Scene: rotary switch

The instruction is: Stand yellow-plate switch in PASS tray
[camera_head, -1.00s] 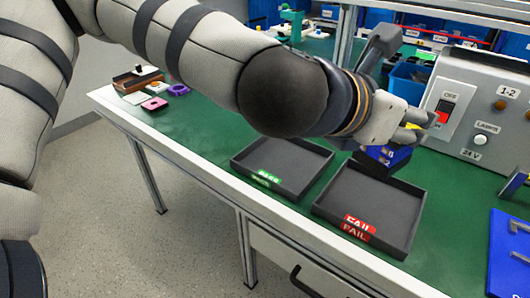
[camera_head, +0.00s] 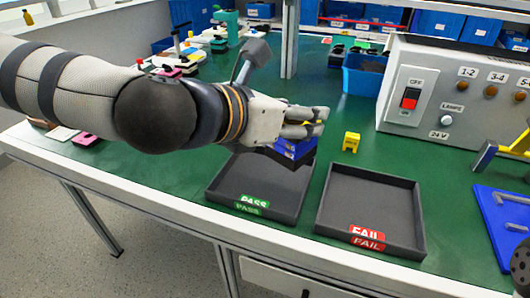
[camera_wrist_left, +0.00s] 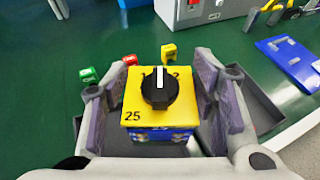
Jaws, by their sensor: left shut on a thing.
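My left gripper (camera_head: 308,122) is shut on the yellow-plate switch (camera_wrist_left: 150,108), its fingers on either side of it in the left wrist view. The yellow plate faces the wrist camera, with a black knob, white pointer line and "25" marking. Its blue body (camera_head: 294,149) hangs below the fingers in the head view, at the back right corner of the black PASS tray (camera_head: 255,187). The switch appears above the tray; its exact height is hard to tell. The PASS tray looks empty, though its back is partly hidden.
The empty FAIL tray (camera_head: 372,203) stands right of the PASS tray. A small yellow block (camera_head: 351,142) stands behind the trays. Farther back are a blue bin (camera_head: 363,78) and a grey test console (camera_head: 455,100). A blue plate fixture (camera_head: 495,225) lies at right.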

